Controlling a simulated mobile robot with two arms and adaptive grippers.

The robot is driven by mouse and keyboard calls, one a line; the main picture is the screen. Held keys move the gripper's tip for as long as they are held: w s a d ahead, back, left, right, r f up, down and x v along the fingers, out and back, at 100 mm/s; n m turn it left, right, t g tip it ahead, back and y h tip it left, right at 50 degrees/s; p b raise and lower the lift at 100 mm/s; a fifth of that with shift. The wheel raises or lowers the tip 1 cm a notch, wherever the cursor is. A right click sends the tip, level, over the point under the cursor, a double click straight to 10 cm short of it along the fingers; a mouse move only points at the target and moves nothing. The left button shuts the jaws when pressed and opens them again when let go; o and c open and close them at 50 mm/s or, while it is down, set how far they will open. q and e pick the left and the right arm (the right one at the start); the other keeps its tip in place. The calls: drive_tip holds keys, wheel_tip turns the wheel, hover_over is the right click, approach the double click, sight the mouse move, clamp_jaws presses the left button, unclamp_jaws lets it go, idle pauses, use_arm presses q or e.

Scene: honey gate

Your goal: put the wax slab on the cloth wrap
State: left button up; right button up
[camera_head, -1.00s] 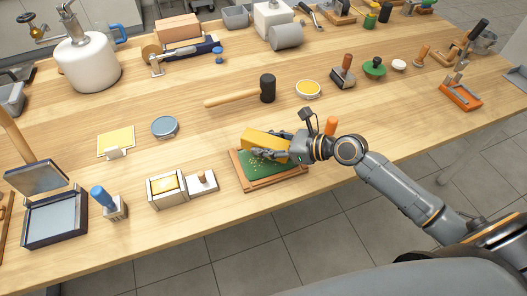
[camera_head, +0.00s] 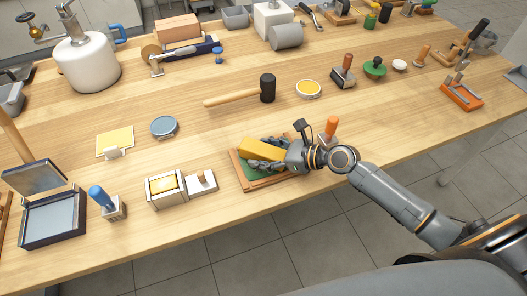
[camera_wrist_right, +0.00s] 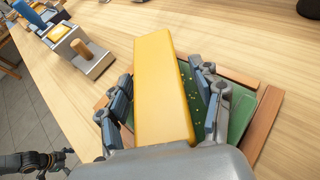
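The wax slab (camera_head: 260,149) is a long yellow block lying over the green cloth wrap (camera_head: 249,172), which has small yellow dots and sits in a wooden-edged tray. My right gripper (camera_head: 266,160) is low over the cloth, its fingers on either side of the slab. In the right wrist view the slab (camera_wrist_right: 161,90) lies between the spread fingers, with green cloth (camera_wrist_right: 240,110) showing between slab and right finger. The slab hides much of the cloth. My left gripper (camera_wrist_right: 58,160) seems to show small at the lower left there; its opening is unclear.
A box with a yellow block (camera_head: 166,187) stands left of the tray. An orange-handled tool (camera_head: 331,129) stands just behind my right wrist. A black-headed mallet (camera_head: 267,88) lies farther back. The table's front edge is close to the tray.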

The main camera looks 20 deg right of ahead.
drive_tip(key=shift+r, duration=0.15)
drive_tip(key=v, duration=1)
drive_tip(key=shift+s+d+b, duration=0.1)
drive_tip(key=shift+s+b, duration=0.05)
drive_tip(key=shift+b, duration=0.25)
drive_tip(key=shift+v, duration=0.85)
